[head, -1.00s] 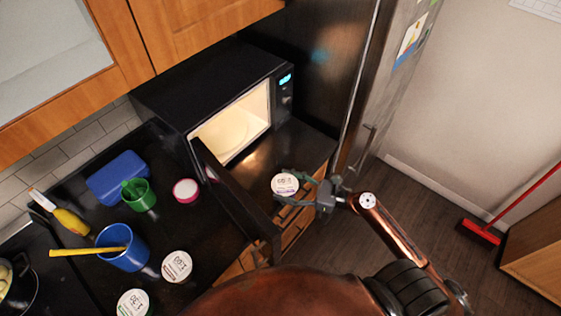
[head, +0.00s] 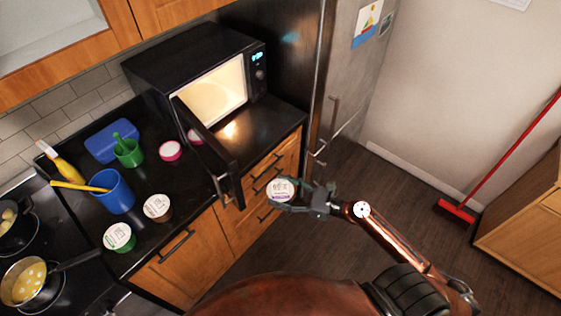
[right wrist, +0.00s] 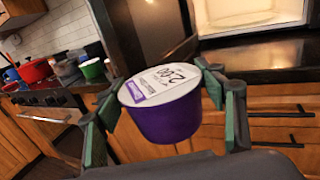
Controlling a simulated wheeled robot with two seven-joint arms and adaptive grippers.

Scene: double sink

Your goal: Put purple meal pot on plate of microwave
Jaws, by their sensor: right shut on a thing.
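My right gripper (head: 297,195) is shut on the purple meal pot (right wrist: 163,110), which has a white printed lid. The pot (head: 281,189) is held upright in front of the counter, beside the open microwave door. The right wrist view shows a green-padded finger on each side of the pot. The black microwave (head: 190,62) stands on the counter with its door (head: 210,150) swung open toward me. Its lit inside holds a pale round plate (head: 214,98), with nothing visible on it. My left gripper is not in view.
A brown pot (head: 157,208), a green pot (head: 119,237), a blue cup (head: 114,192), a green cup (head: 129,153) and a pink-rimmed tub (head: 170,151) stand on the counter left of the door. The fridge (head: 352,75) is right of the microwave.

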